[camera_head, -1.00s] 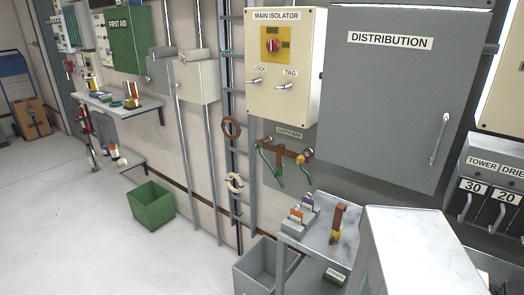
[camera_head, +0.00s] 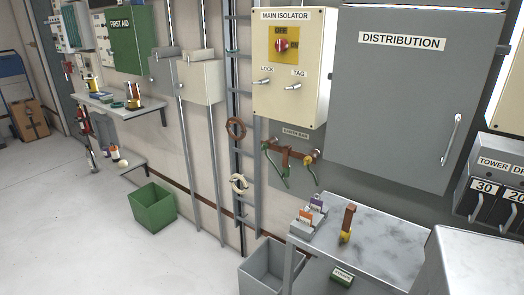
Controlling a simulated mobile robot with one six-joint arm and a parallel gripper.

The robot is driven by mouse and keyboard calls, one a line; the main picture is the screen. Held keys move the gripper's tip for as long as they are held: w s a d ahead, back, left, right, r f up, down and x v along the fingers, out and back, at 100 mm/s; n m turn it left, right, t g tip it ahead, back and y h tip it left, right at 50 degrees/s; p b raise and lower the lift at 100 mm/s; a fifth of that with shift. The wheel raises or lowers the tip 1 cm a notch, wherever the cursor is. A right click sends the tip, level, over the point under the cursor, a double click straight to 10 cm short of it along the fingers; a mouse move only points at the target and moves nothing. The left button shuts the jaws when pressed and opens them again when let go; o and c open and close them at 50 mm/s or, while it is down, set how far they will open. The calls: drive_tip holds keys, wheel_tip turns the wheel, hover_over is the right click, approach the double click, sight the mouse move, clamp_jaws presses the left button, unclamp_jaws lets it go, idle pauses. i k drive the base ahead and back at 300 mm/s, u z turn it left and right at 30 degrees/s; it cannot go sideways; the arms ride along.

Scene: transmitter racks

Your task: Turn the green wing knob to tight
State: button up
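I cannot clearly make out a green wing knob. A copper earth bar (camera_head: 290,152) is fixed to the wall below the main isolator box, with a brown clamp-like piece on it. Green handle- or cable-like parts (camera_head: 278,172) hang below the bar. They are too small to tell whether one is the wing knob or how it is turned. My gripper is not in view.
The main isolator box (camera_head: 290,75) and the grey distribution cabinet (camera_head: 400,110) are on the wall. A grey bench (camera_head: 385,235) with small items stands below. A grey bin (camera_head: 262,278), a green crate (camera_head: 153,208) and a pale box-like surface (camera_head: 480,260) are nearby. Floor at left is clear.

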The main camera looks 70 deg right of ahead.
sight(264, 146)
drive_tip(key=z, duration=0.05)
drive_tip(key=i, duration=1)
drive_tip(key=u, duration=0.05)
